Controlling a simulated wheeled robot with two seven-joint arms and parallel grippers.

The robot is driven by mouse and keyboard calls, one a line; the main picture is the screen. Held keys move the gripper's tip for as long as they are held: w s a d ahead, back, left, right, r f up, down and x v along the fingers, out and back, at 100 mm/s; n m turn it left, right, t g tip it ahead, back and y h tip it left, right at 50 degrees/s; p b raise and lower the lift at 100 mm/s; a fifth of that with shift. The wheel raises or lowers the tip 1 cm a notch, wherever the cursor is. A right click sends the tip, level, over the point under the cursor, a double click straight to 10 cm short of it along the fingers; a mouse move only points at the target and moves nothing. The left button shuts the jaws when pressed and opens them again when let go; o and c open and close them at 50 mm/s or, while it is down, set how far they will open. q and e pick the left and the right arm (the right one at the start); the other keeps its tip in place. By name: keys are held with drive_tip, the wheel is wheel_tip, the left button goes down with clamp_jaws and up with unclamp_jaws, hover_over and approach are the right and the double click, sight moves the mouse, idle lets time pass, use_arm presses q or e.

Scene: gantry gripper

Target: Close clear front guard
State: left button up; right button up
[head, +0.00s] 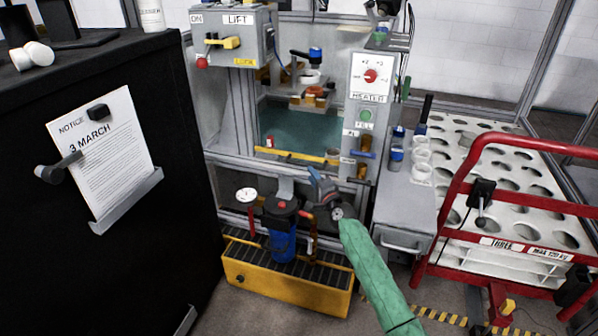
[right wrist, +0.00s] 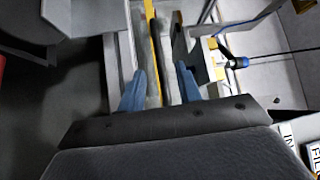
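The machine's front opening shows a teal bed (head: 305,130) inside. A yellow bar (head: 290,156) runs across the lower front of this opening, and seems to be the edge of the clear front guard. The clear pane itself is hard to make out. My right gripper (head: 322,184), on the green-sleeved arm, is just below and in front of the bar. In the right wrist view, its two blue fingers (right wrist: 160,90) are apart, with nothing clearly held between them. The yellow bar (right wrist: 153,45) shows beyond the fingertips, roughly in line with the gap. My left gripper is out of view.
A heater panel (head: 370,75) and a lift box (head: 233,35) flank the opening. A blue filter (head: 283,240) and yellow crate (head: 285,285) stand below. A red-railed rack (head: 510,240) is on the right, a black cabinet (head: 150,200) on the left.

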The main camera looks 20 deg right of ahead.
sight(303, 165)
drive_tip(key=shift+b+x, duration=0.3)
drive_tip(key=shift+x, duration=3.35)
drive_tip(key=shift+f, duration=0.1)
clamp_jaws()
